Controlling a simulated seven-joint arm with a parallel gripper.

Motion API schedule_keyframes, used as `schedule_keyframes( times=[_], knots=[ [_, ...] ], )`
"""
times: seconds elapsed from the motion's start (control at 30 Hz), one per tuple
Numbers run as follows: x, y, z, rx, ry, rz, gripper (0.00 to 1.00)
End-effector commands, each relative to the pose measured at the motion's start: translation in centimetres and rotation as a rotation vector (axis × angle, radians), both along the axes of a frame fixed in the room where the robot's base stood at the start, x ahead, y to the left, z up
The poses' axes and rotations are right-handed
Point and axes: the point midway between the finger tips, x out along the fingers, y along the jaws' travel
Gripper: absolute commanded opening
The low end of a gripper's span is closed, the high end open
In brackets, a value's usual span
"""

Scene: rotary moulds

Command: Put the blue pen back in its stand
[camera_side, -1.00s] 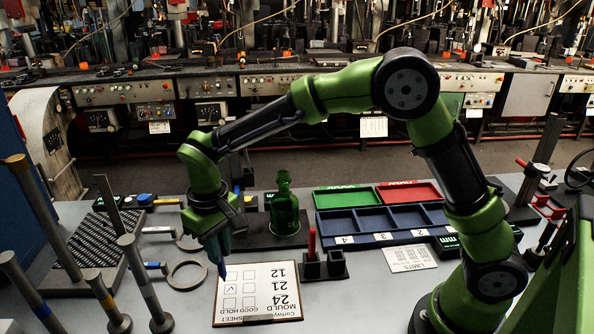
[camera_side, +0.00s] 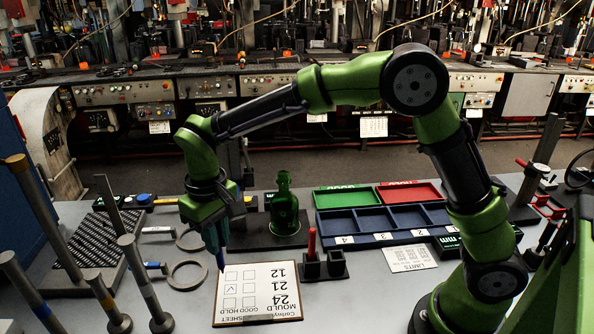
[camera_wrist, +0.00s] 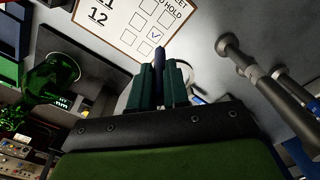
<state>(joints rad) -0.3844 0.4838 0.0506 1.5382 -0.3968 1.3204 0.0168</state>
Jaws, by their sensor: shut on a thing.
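My gripper (camera_side: 217,236) is shut on the blue pen (camera_side: 220,261), which points tip down at the left edge of the mould sheet (camera_side: 262,276). In the wrist view the pen (camera_wrist: 158,60) sticks out between the dark green fingertips (camera_wrist: 159,85). The pen's tip looks just above the table or sheet edge; the exact gap cannot be told. The stand (camera_side: 325,268) is a black block to the right of the gripper, behind the sheet's right end. A red pen (camera_side: 312,243) stands upright in its left part; its right part shows no pen.
A green bottle (camera_side: 284,212) stands on a dark plate behind the stand. Blue, green and red trays (camera_side: 372,219) lie at the back right. Metal rings (camera_side: 187,275) and tall plungers (camera_side: 140,270) are on the left. A limits card (camera_side: 409,259) lies right of the stand.

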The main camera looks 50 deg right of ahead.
Motion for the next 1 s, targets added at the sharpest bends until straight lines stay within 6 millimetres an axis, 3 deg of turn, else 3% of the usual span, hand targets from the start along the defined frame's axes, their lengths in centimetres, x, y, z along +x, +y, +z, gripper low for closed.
schedule_keyframes(
  times=[0.17,0.37,0.5,0.7,0.83,1.0],
  knots=[
    [0.7,-1.5,1.2,0.0,-0.004,-0.036,0.0],
    [-0.5,-7.9,4.6,0.001,-0.005,-0.168,0.0],
    [-4.0,-13.6,6.2,0.0,-0.004,-0.299,0.0],
    [-10.3,-19.0,6.1,0.001,-0.002,-0.463,0.0],
    [-13.1,-20.1,5.1,0.0,0.0,-0.511,0.0],
    [-14.3,-20.1,3.9,0.0,0.001,-0.522,0.0]
  ],
)
